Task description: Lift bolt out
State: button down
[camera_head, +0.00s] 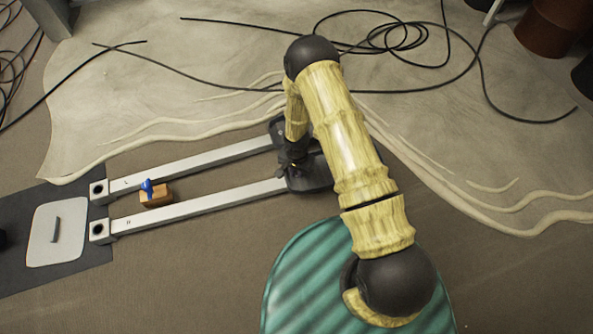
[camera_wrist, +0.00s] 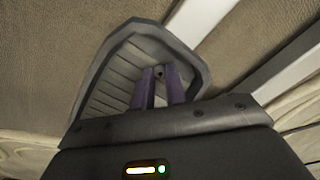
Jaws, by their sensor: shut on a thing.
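My gripper (camera_head: 293,163) is at the right end of two parallel pale metal rails, over a dark rounded end piece (camera_head: 312,179). In the wrist view, my purple fingers (camera_wrist: 159,75) are close together, with a small dark piece between their tips. This looks like the bolt (camera_wrist: 159,72), mostly hidden by the fingers. Behind the fingertips is a grey-rimmed end piece with a ribbed, paler inside (camera_wrist: 118,72). I cannot tell whether the bolt is still seated in it.
An orange-brown block (camera_head: 156,196) with a blue-topped item (camera_head: 147,186) sits between the rails (camera_head: 200,202). A dark mat (camera_head: 85,270) with a pale plate (camera_head: 57,235) is at left. Black cables (camera_head: 385,40) lie at the back. A teal striped round surface (camera_head: 300,285) is in front.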

jog(key=shift+r+p, duration=1.05)
jog(key=shift+r, duration=0.3)
jog(key=shift+r+p, duration=1.8)
jog(key=shift+r, duration=0.15)
